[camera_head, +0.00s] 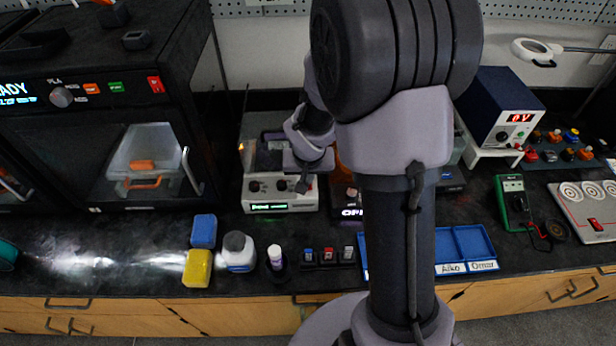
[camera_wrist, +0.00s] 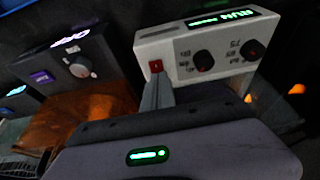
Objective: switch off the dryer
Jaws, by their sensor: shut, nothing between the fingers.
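A pale grey unit, apparently the dryer (camera_head: 280,193), stands on the black counter behind my gripper. Its front has a lit green display (camera_wrist: 222,18), which seems to read RUN in the wrist view, and two black knobs (camera_wrist: 203,60). A small red switch (camera_wrist: 156,66) sits at the panel's edge. My gripper (camera_head: 302,186) is shut and empty, in front of the unit's right side. In the wrist view its fingertips (camera_wrist: 157,82) are at the red switch, touching or very near; I cannot tell which. The switch's position is unclear.
A large black machine (camera_head: 95,118) reading READY stands left. A dark unit with an orange dome (camera_wrist: 85,115) is close beside my gripper. A yellow block (camera_head: 197,268), a blue block (camera_head: 203,231) and bottles stand in front. A blue tray (camera_head: 475,243) lies right.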

